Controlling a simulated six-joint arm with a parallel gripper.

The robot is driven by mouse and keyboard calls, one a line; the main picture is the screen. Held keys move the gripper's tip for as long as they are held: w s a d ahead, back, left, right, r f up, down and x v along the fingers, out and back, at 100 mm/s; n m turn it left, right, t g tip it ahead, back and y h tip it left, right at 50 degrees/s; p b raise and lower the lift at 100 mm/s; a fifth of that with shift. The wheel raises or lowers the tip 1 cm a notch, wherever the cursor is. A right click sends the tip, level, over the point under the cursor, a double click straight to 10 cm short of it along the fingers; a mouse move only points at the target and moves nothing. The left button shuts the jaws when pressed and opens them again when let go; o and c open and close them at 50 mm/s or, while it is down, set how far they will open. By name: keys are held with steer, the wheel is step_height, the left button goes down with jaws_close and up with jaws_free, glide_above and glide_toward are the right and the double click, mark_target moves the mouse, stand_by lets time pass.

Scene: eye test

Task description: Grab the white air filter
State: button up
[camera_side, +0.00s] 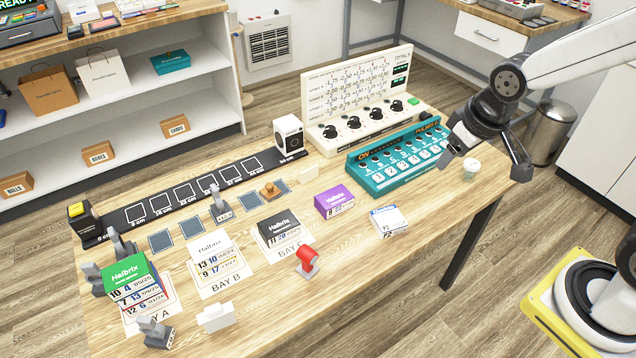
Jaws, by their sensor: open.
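I cannot pick out a thing that is clearly an air filter. A white louvred unit (268,42) is on the far wall, beyond the table. A white box with a round black face (289,135) stands at the far end of the black marked strip on the table. I cannot tell whether either one is the filter. My gripper (486,168) is open and empty at the right of the table, fingers pointing down. It is well to the right of both. A small pale jar (471,169) shows between its fingers in the picture; depth is unclear.
A teal button panel (398,157) and a cream dial panel (362,100) stand left of my gripper. Card boxes, including a purple one (334,202) and a green one (128,270), and a red-topped piece (307,260) are on the table.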

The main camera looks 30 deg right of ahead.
steer(key=w+a+r+n+t+y, duration=0.25)
steer(key=w+a+n+t, duration=0.25)
steer(key=w+a, duration=0.75)
steer(key=w+a+n+g+y, duration=0.1)
steer(key=w+a+n+y, duration=0.2)
steer(key=a+n+y, duration=0.95)
steer(key=s+a+f+m+g+h, duration=0.1)
steer(key=s+a+f+g, duration=0.15)
steer(key=a, duration=0.45)
steer(key=s+a+f+g, duration=0.1)
steer(key=s+a+g, duration=0.3)
steer(key=a, duration=0.2)
step_height(320, 180, down, 20)
steer(key=shift+w+a+t, duration=0.1)
steer(key=shift+t, duration=0.15)
